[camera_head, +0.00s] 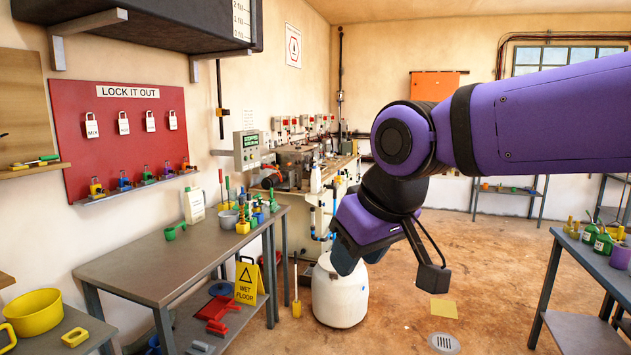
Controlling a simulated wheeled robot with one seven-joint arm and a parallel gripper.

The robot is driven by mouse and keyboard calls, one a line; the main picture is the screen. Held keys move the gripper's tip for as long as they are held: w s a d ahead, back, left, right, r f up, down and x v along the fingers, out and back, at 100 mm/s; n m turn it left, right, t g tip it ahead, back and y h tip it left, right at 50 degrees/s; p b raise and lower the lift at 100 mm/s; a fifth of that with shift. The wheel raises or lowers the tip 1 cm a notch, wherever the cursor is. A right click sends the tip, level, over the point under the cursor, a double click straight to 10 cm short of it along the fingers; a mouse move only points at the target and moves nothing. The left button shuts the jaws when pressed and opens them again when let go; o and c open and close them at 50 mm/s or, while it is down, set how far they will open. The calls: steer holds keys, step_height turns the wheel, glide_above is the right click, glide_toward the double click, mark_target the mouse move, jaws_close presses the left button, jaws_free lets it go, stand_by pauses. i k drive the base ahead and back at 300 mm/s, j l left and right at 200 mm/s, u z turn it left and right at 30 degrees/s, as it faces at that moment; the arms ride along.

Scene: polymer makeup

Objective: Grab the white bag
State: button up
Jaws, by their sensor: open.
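A white, rounded, bulky object (340,298) stands on the floor in the middle of the head view, just right of the grey table. It is the thing that looks most like the white bag, though I cannot tell its material. My gripper (358,260) points down over its top from the upper right and hides part of the upper edge. The gripper is open, with no object seen held. I cannot tell whether the fingertips touch the white object or are in front of it.
A grey table (160,255) with a white jug (194,206) and tools stands at left. Another table (590,260) with green bottles is at right. Floor between is mostly clear, with a drain (444,343).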

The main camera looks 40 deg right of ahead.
mark_target(316, 177)
steer(key=i+l+z, duration=1)
steer(key=i+z, duration=0.25)
steer(key=i, duration=0.25)
steer(key=i+z, duration=0.4)
steer(key=i, duration=0.15)
steer(key=i+z, duration=0.2)
steer(key=i, duration=0.7)
steer(key=i+j+z, duration=0.2)
steer(key=i, duration=0.7)
steer(key=i+l, duration=0.15)
steer(key=i, duration=0.8)
steer(key=i+l, duration=0.1)
steer(key=i, duration=0.8)
steer(key=i+j+u, duration=0.1)
steer(key=i+u, duration=0.4)
steer(key=i+l+u, duration=0.15)
steer(key=i+u, duration=0.35)
steer(key=i+l+u, duration=0.35)
steer(key=i+u, duration=0.15)
steer(key=i+j+u, duration=0.1)
steer(key=u, duration=0.4)
steer(key=i+u, duration=0.3)
steer(key=u, duration=0.2)
steer(key=i+l+u, duration=0.1)
steer(key=u, duration=0.4)
steer(key=i+l+u, duration=0.15)
steer(key=u, duration=0.3)
steer(key=i+l+u, duration=0.5)
steer(key=i+j, duration=0.05)
steer(key=j, duration=0.05)
